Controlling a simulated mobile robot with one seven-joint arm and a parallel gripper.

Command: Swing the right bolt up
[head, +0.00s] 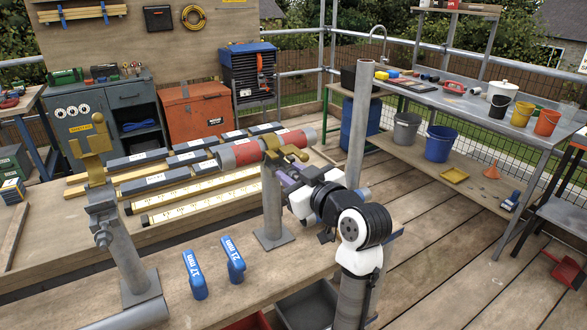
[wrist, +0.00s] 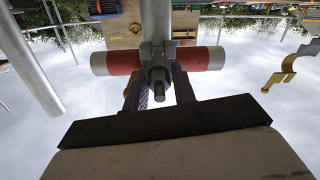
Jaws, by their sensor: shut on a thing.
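A red and grey tube (head: 262,148) lies across the right post (head: 271,205), where a brass coupler flap (head: 292,153) shows beside it. The tube also crosses the wrist view (wrist: 122,63). The right bolt (wrist: 158,82), grey with a nut, stands at the tube's middle in the wrist view, its end towards the camera. My gripper (head: 285,180) is at the right post, with its dark fingers (wrist: 162,92) on both sides of the bolt, shut on it. My gripper hides the bolt in the head view. The left post (head: 128,250) carries another brass flap (head: 97,142), raised, and no tube.
Two blue pieces, marked 17 mm (head: 195,275) and 21 mm (head: 233,260), lie on the front bench between the posts. A tall bare pole (head: 360,120) stands just right of my gripper. Timber and dark battens lie behind. The deck at right is mostly clear.

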